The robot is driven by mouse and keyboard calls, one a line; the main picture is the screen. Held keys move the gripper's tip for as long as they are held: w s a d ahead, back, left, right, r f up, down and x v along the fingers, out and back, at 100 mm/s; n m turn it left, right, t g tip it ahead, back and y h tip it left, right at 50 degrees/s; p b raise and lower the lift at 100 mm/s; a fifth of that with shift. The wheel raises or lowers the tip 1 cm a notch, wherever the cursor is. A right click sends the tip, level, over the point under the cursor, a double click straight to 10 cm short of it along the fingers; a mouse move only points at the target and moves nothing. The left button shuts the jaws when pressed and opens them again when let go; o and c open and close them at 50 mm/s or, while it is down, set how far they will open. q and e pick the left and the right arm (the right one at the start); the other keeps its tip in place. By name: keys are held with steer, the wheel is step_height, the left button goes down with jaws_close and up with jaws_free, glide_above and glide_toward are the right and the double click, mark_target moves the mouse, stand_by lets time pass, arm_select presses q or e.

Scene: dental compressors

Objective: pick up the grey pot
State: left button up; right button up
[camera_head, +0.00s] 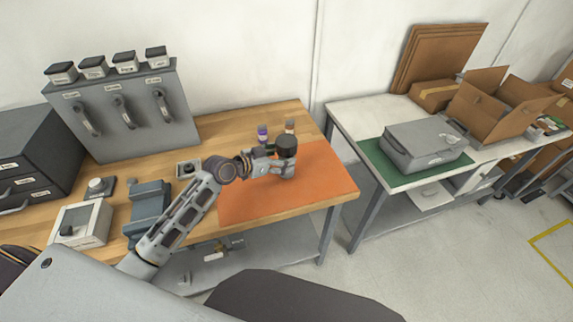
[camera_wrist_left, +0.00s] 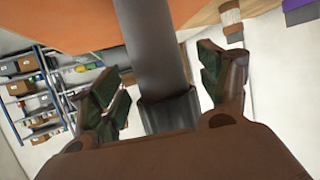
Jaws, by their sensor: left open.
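A dark grey, round-bodied object, which looks like the grey pot (camera_head: 287,144), is at the back of the orange mat (camera_head: 315,187) on the wooden workbench. My left gripper (camera_head: 281,164) is at it, partly overlapping its lower part. In the left wrist view the dark grey cylinder (camera_wrist_left: 155,50) passes between the two open fingers of my left gripper (camera_wrist_left: 168,88). Gaps show on both sides, so the fingers do not appear closed on it. Its base is hidden in the head view. My right gripper is not in view.
Purple-labelled (camera_head: 262,134) and brown-topped (camera_head: 290,127) bottles stand just behind the pot. A blue-grey vise (camera_head: 148,207) and white box (camera_head: 80,223) are at left. A second table with a grey case (camera_head: 424,147) stands at right. The mat's front is clear.

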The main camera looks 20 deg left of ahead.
mark_target(286, 140)
arm_select(q)
steer(key=shift+x, duration=1.55)
steer(key=shift+c, duration=0.2)
steer(key=shift+r, duration=0.1)
steer(key=c, duration=1.1)
steer(key=shift+o, duration=0.2)
steer(key=shift+r, duration=0.1)
steer(key=shift+r, duration=4.95)
steer(key=shift+f, duration=0.1)
